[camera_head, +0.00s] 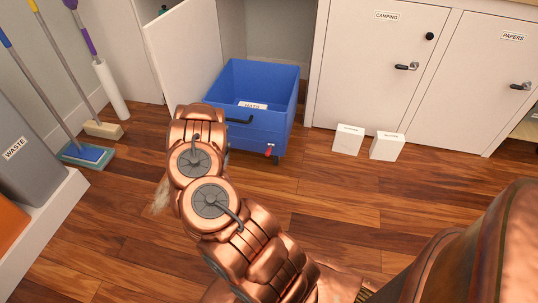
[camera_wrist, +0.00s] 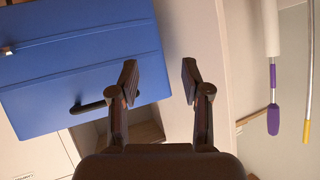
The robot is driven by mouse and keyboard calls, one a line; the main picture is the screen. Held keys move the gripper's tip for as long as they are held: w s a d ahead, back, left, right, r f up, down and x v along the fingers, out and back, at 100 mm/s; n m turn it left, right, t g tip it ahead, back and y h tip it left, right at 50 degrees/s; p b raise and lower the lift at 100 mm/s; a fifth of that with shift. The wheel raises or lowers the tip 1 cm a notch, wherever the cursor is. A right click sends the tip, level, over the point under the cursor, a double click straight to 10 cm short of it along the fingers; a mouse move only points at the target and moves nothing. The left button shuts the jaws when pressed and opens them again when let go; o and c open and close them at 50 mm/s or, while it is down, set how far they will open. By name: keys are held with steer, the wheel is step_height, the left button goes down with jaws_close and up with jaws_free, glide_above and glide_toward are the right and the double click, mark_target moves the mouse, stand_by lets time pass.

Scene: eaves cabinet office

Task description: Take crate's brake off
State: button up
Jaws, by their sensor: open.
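The blue crate (camera_head: 250,133) stands on the floor in front of an open cabinet bay. Its front carries a black handle (camera_head: 239,121), with a small red brake lever (camera_head: 268,151) low at the right, near a caster. The wrist view looks upside down. There the crate (camera_wrist: 75,60) fills the left, with its handle (camera_wrist: 88,106) left of the fingers and a small pale end at the left edge, perhaps the lever. My gripper (camera_wrist: 160,80) is open and empty, apart from handle and lever. In the head view my arm hides the fingers.
An open white door (camera_head: 180,50) stands left of the crate. Brooms and a grey waste bin (camera_head: 35,150) are at left.

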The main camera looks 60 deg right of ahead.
steer(key=s+d+f+g+h+b, duration=0.1)
steer(key=s+d+f+h+b, duration=0.25)
steer(key=s+d+f, duration=0.45)
steer(key=h+b, duration=0.3)
steer(key=h, duration=0.2)
glide_toward(269, 148)
steer(key=x, duration=0.3)
steer(key=shift+g+y, duration=0.25)
steer(key=shift+g, duration=0.05)
steer(key=shift+b+x, duration=1.35)
steer(key=shift+x, duration=2.45)
steer(key=shift+w+f, duration=0.1)
steer(key=shift+f, duration=0.05)
jaws_close()
